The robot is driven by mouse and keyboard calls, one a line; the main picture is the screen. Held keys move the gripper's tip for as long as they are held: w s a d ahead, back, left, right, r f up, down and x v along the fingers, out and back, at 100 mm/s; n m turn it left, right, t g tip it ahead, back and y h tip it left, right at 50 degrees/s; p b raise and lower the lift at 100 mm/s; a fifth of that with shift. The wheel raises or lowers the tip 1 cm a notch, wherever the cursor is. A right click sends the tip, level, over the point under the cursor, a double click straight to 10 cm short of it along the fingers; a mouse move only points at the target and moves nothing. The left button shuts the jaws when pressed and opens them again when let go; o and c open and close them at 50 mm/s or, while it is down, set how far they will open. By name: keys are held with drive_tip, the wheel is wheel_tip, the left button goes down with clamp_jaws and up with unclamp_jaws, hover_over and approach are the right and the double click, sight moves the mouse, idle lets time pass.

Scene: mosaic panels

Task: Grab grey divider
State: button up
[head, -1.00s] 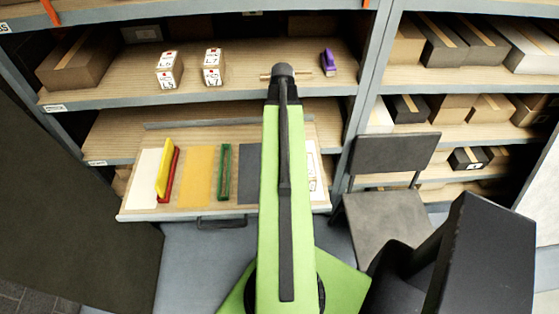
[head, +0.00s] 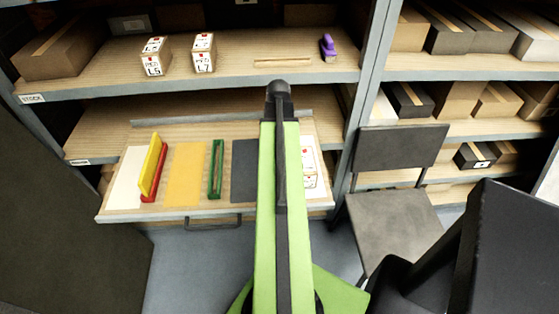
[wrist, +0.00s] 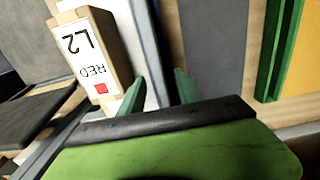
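In the wrist view, my gripper (wrist: 161,74) is open, with its two green fingers apart. A pale grey strip with a blue-grey edge (wrist: 148,40) runs down to the space between the fingers; it may be the grey divider. I cannot tell whether a finger touches it. It lies between a white box marked RED L2 (wrist: 87,50) and a flat dark grey panel (wrist: 213,45). In the head view, my arm hides the gripper and this strip; the dark grey panel (head: 244,170) shows left of the arm.
The pulled-out tray (head: 125,214) holds a yellow-and-red divider (head: 151,168), a yellow panel (head: 186,172) and a green divider (head: 216,168). A grey rail (head: 180,120) crosses its back. White boxes (head: 204,52) stand on the shelf above. A chair (head: 395,220) stands at the right.

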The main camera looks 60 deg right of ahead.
wheel_tip(320, 180, down, 5)
drive_tip(key=b, duration=0.3)
drive_tip(key=shift+w+d+r+b, duration=0.1)
drive_tip(key=shift+d+r+b, duration=0.1)
drive_tip(key=shift+b, duration=0.1)
drive_tip(key=shift+r, duration=0.2)
drive_tip(key=shift+c, duration=0.3)
clamp_jaws()
